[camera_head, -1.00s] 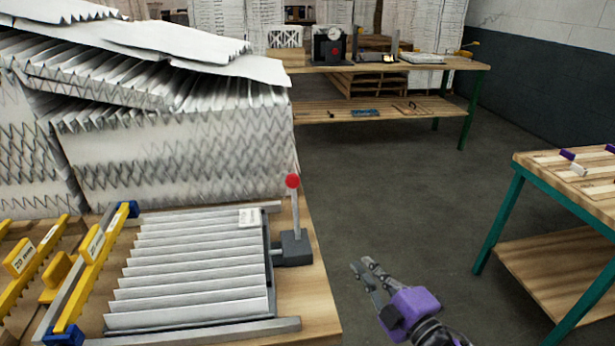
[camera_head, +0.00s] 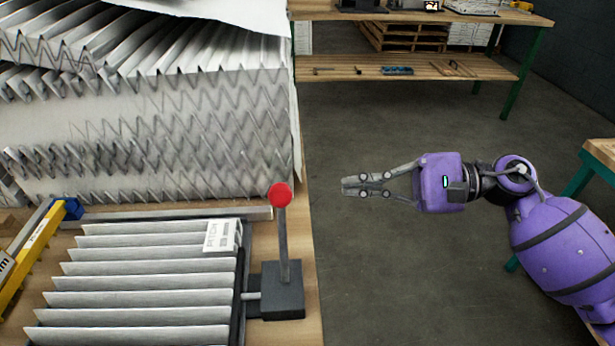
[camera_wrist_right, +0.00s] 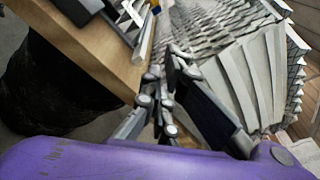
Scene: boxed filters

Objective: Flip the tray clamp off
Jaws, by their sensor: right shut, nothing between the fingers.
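The tray clamp (camera_head: 283,290) is a dark block with an upright metal lever topped by a red ball (camera_head: 280,195). It stands at the right side of the tray (camera_head: 240,290), near the table's right edge. The tray holds a white pleated filter (camera_head: 150,270) with a paper label. My right gripper (camera_head: 347,186) is shut and empty. It points left in the head view, to the right of the red ball and apart from it, over the floor beyond the table edge. The fingers also show in the right wrist view (camera_wrist_right: 165,75). My left gripper is not in view.
A large pleated filter stack (camera_head: 150,130) stands behind the tray. A yellow and blue bar (camera_head: 35,250) lies at left. A wooden bench (camera_head: 420,68) with a lower shelf is at the back, another table (camera_head: 600,150) at right. Open floor lies between.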

